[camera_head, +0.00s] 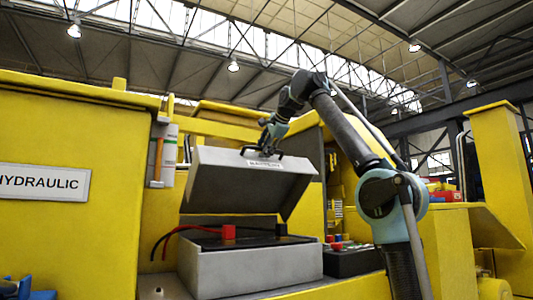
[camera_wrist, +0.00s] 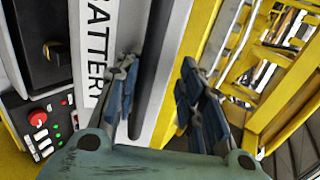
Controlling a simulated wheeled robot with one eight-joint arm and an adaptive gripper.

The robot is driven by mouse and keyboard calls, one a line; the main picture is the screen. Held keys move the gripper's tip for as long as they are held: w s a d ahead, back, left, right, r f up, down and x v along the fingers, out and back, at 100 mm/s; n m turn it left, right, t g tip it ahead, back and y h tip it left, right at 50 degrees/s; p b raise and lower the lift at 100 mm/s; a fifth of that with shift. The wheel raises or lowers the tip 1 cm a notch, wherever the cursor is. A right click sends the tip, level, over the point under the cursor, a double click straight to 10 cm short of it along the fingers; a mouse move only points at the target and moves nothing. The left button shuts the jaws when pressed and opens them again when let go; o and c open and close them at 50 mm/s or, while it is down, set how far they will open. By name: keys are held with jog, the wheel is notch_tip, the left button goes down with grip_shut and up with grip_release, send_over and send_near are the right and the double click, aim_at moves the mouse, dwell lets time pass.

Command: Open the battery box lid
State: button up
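The battery box (camera_head: 245,272) is a grey box, its inside partly showing, with a red terminal (camera_head: 228,232) and a black one. Its grey lid (camera_head: 235,190) stands raised and tilted above it, with a white BATTERY label (camera_head: 264,164) near the upper edge. My gripper (camera_head: 268,143) is at that upper edge, by the dark handle (camera_head: 247,151). In the wrist view, my gripper's fingers (camera_wrist: 158,98) are apart, with a dark bar (camera_wrist: 157,65) of the lid's handle running between them. The label (camera_wrist: 97,45) lies left of them. Firm contact on the handle cannot be told.
A dark control panel (camera_head: 350,260) with red buttons stands right of the box; it also shows in the wrist view (camera_wrist: 38,125). Yellow machine walls (camera_head: 70,130) enclose the left. Red and black cables (camera_head: 175,236) run into the box. A cylinder (camera_head: 169,155) hangs left of the lid.

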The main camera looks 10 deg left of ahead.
jog(key=s+d+r, duration=0.2)
jog(key=s+d, duration=0.8)
jog(key=s, duration=0.2)
jog(key=shift+d+r, duration=0.35)
jog(key=shift+r, duration=0.05)
jog(key=shift+f, duration=0.1)
dwell(0.6)
